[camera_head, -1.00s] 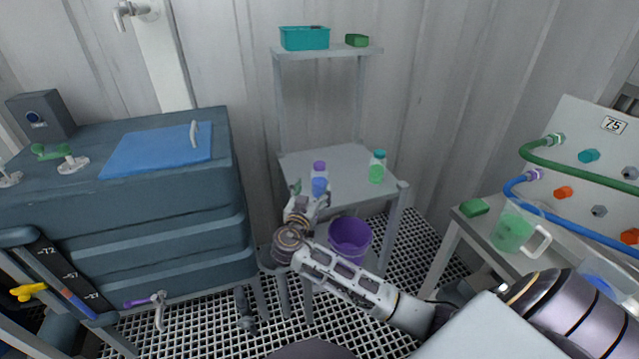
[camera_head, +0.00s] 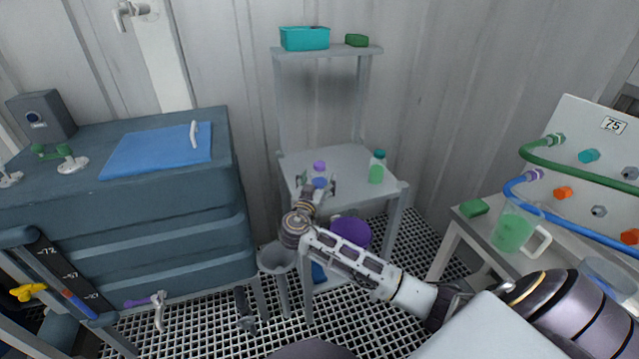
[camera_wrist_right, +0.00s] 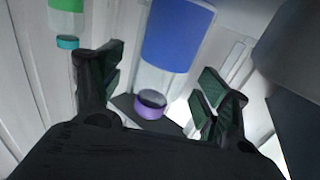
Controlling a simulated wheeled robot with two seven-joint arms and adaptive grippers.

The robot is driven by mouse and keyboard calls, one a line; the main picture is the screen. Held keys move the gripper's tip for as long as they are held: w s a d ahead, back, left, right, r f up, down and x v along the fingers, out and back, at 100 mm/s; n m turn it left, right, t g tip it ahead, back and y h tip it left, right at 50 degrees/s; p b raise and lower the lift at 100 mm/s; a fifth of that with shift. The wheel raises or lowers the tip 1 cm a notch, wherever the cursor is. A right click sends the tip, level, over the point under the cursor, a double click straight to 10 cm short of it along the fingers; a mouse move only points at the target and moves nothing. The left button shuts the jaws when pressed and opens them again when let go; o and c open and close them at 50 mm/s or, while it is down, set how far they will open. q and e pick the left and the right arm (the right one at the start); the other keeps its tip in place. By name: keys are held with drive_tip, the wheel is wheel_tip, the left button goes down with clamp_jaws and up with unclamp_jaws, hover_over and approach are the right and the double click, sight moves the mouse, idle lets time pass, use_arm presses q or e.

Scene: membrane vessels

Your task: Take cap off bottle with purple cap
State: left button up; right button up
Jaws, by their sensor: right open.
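The bottle with the purple cap (camera_head: 319,166) stands upright on the grey shelf table; its blue contents show behind my gripper. In the right wrist view the same bottle (camera_wrist_right: 180,38) appears upside down, its purple cap (camera_wrist_right: 150,104) on it and between the two fingers. My right gripper (camera_head: 319,189) is open in front of the bottle, its fingers at either side; it also shows in the right wrist view (camera_wrist_right: 160,95). I cannot tell whether a finger touches the bottle. My left gripper is not in view.
A bottle with green contents and a teal cap (camera_head: 376,167) stands to the right on the same table (camera_head: 345,160). A purple bucket (camera_head: 352,232) is below. A teal bin (camera_head: 305,38) and a green item (camera_head: 357,40) sit on the upper shelf.

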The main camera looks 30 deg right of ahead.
sight(319, 164)
drive_tip(key=shift+x, duration=0.95)
drive_tip(key=c, duration=1.3)
drive_tip(key=shift+o, duration=0.2)
drive_tip(key=shift+r, duration=0.45)
wheel_tip(319, 164, up, 8)
drive_tip(key=shift+f+p, duration=0.15)
drive_tip(key=shift+p, duration=0.35)
drive_tip(key=shift+r, duration=0.7)
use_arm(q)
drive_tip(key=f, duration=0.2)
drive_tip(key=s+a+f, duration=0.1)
